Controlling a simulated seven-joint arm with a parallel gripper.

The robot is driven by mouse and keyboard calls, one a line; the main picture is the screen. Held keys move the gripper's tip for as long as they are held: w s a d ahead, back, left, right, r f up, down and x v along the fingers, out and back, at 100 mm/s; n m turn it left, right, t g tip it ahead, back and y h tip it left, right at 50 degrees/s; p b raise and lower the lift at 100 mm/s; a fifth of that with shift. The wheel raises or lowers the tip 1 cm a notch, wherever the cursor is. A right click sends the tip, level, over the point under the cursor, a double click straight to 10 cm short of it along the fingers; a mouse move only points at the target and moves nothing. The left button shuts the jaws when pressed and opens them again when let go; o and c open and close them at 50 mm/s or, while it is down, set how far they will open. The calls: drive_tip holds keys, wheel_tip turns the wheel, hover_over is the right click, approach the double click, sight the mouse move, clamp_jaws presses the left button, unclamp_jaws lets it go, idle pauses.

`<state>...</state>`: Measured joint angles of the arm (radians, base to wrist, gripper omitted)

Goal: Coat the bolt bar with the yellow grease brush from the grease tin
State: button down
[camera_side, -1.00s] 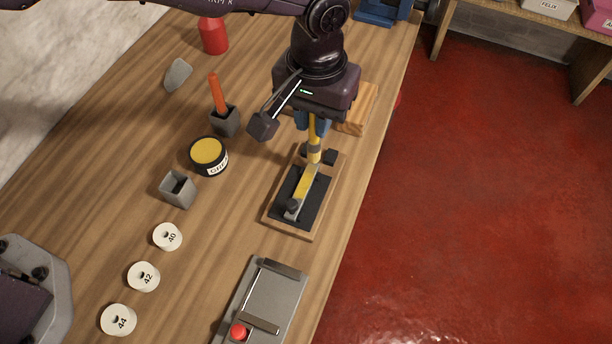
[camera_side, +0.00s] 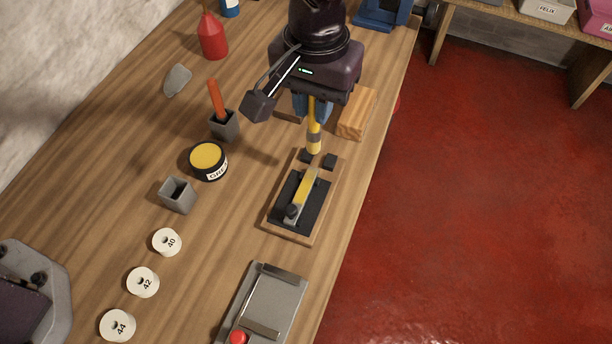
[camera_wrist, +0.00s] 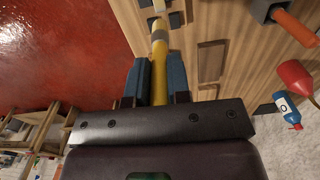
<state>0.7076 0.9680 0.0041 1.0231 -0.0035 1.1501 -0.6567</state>
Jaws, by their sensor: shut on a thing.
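My gripper (camera_side: 312,108) is shut on the yellow-handled grease brush (camera_side: 313,138), which points down. In the wrist view the brush (camera_wrist: 160,60) runs between the two blue fingers (camera_wrist: 160,85). The brush head is over the far end of the board; I cannot tell whether it touches anything. The bolt bar (camera_side: 305,187) lies on a black plate on the wooden board (camera_side: 271,226), with a dark knob at its near end. Yellow shows along much of its top. The grease tin (camera_side: 208,158), black with yellow grease, stands open to the left.
An orange-handled tool stands in a grey holder (camera_side: 225,126); another grey holder (camera_side: 178,196) is empty. White numbered rings (camera_side: 143,282) lie at front left. A grey plate with a red knob (camera_side: 270,302) is in front. A wooden block (camera_side: 356,113) stands right of my gripper.

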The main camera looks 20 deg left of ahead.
sight(314, 130)
drive_tip(key=shift+f, duration=0.1)
drive_tip(key=shift+f, duration=2.25)
drive_tip(key=shift+f, duration=0.65)
drive_tip(key=shift+s+r, duration=0.1)
drive_tip(key=shift+s, duration=0.7)
drive_tip(key=shift+s, duration=0.1)
drive_tip(key=shift+s, duration=0.65)
